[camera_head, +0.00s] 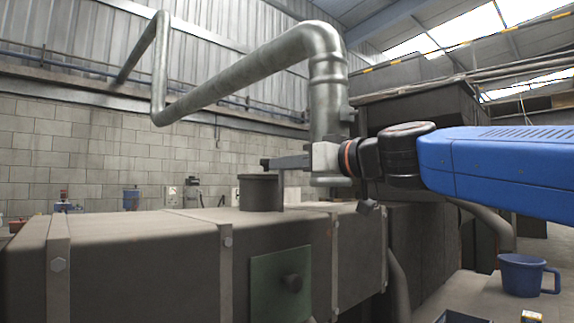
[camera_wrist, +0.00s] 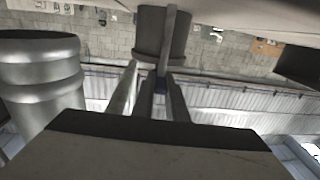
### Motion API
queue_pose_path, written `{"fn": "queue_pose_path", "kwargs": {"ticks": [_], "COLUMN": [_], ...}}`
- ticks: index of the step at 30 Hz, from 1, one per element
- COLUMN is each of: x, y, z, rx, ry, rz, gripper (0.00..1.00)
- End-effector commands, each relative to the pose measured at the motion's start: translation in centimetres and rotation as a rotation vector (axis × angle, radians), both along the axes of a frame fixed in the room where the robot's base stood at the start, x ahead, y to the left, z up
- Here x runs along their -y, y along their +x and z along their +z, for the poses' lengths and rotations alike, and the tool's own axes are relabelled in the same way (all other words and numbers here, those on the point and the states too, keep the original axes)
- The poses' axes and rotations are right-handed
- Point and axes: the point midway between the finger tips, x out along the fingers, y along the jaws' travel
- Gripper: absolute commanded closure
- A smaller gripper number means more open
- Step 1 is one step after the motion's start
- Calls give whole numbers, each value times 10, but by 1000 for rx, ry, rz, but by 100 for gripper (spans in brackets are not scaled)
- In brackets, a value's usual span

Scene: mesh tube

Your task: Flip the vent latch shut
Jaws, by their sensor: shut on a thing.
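A short dark round vent (camera_head: 259,194) stands on top of the grey duct, with a thin upright grey bar, seemingly the vent latch (camera_head: 281,192), at its right side. My gripper (camera_head: 268,163) reaches in from the right, level, with its jaws at the bar's upper end just above the vent's rim. In the wrist view the vent (camera_wrist: 150,38) appears at the top, and the latch bar (camera_wrist: 169,35) runs down in front of it to between the jaws of my gripper (camera_wrist: 155,78). The jaws are shut on the bar. Its exact contact is dark and partly hidden by the fingers.
The long grey duct (camera_head: 130,255) fills the lower left, with a green plate (camera_head: 265,287) and knob on its front. A large bent metal pipe (camera_head: 325,95) stands close behind my wrist. A blue mug (camera_head: 520,275) sits at lower right. Open air lies left of the vent.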

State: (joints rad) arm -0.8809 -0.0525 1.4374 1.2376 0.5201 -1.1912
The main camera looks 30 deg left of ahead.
Motion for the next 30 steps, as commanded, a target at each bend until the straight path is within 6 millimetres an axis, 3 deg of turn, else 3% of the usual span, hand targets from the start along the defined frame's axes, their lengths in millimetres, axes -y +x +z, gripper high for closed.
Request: {"fn": "queue_pose_path", "kwargs": {"ticks": [24,25,26,27,30], "x": [0,0,0,0,0], "y": [-1,-1,-1,-1,-1], "z": [0,0,0,0,0], "rx": [0,0,0,0,0], "ry": [0,0,0,0,0], "rz": [-97,-97,-97,-97,-97], "gripper": [100,80,73,69,69]}}
